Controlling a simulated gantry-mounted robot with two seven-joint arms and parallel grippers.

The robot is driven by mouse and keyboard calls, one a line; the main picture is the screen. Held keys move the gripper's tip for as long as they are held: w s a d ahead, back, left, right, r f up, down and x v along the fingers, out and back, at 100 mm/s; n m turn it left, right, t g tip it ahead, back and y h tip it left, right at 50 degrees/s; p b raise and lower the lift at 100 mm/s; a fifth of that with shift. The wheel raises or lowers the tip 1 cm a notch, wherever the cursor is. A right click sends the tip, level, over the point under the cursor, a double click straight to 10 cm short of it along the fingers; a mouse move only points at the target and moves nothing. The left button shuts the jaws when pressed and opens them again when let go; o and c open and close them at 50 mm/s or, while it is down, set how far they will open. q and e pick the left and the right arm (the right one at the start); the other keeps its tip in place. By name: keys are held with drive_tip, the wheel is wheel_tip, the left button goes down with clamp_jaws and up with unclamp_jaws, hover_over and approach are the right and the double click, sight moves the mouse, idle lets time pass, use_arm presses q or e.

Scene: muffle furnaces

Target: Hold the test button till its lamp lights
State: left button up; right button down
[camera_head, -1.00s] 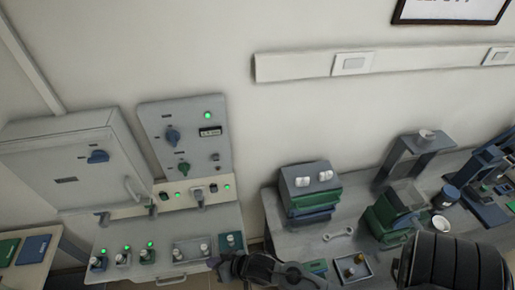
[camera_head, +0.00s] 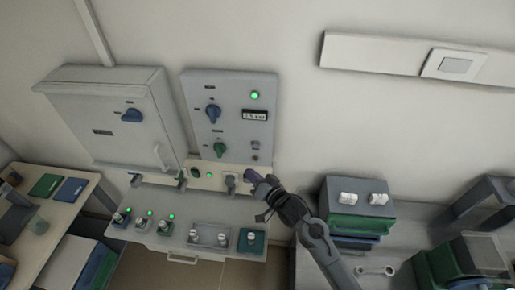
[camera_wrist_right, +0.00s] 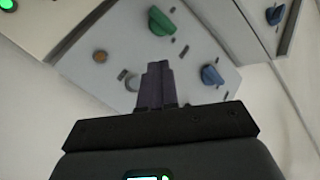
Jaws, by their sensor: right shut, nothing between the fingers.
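The grey control panel (camera_head: 228,125) is on the wall, with a blue knob (camera_head: 213,112), a green knob (camera_head: 219,149) and a lit green lamp (camera_head: 255,95). At its lower right are two small round fittings. In the right wrist view a round grey button (camera_wrist_right: 130,80) and an amber round lamp (camera_wrist_right: 100,57), which looks unlit, show on the panel. My right gripper (camera_head: 251,176) is shut and empty, just below and in front of the panel's lower right. Its fingers (camera_wrist_right: 157,72) appear beside the grey button; contact cannot be told. My left gripper is out of view.
A grey cabinet (camera_head: 113,117) with a handle stands left of the panel. A strip (camera_head: 208,179) with sockets and lamps runs below it. Small switch boxes (camera_head: 251,240) sit on the ledge beneath. Stacked boxes (camera_head: 356,205) stand on the right bench.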

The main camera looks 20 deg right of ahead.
sight(255, 145)
drive_tip(key=shift+w+d, duration=0.1)
idle(0.3)
drive_tip(key=w+d+b, duration=0.4)
drive_tip(key=w+b, duration=0.1)
drive_tip(key=w, duration=0.2)
drive_tip(key=shift+w, duration=0.25)
drive_tip(key=shift+d, duration=0.1)
idle(0.7)
idle(0.7)
idle(0.6)
drive_tip(key=shift+w+d, duration=0.15)
drive_tip(key=shift+w, duration=0.05)
